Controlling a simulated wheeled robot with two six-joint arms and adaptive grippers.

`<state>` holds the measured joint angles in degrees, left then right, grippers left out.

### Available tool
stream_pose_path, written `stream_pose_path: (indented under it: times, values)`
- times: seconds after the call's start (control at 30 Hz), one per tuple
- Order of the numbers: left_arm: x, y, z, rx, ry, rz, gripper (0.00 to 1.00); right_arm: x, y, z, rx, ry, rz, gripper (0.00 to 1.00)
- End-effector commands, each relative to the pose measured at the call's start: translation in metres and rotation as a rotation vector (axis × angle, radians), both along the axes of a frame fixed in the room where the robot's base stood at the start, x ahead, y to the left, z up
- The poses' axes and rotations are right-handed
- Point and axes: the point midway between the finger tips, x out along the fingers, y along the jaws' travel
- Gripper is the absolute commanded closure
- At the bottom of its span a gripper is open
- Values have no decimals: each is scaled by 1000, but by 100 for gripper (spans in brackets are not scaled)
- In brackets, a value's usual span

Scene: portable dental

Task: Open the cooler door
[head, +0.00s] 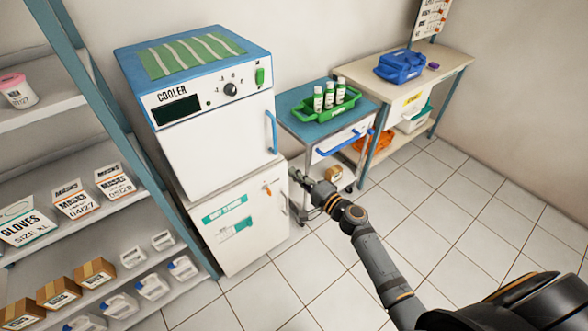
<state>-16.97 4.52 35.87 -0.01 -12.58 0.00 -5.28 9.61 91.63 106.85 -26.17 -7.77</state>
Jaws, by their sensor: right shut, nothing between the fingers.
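The cooler (205,85) is a white box with a blue top, a dark display and a knob, standing on a lower white cabinet (240,222). Its white door (215,141) looks closed, with a blue vertical handle (271,132) at its right edge. My right gripper (297,177) is shut and empty. In the picture it is below and to the right of the blue handle, near the top right of the lower cabinet, apart from the handle. My left gripper is not in view.
A blue-topped cart (291,104) with a green tray of bottles (331,103) stands right of the cooler, close to my right arm. A shelf rack (75,140) with boxes is on the left. A bench (443,64) stands at the back right. The tiled floor (440,190) is clear at right.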

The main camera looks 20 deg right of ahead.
Motion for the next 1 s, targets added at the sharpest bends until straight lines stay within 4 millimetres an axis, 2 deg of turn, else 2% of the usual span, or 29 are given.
stream_pose_path:
  times: [0.2,1.0]
  values:
    - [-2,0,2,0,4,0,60,8,4,0,-1,0,1,100]
    - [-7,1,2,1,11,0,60,7,4,-1,-1,0,0,100]
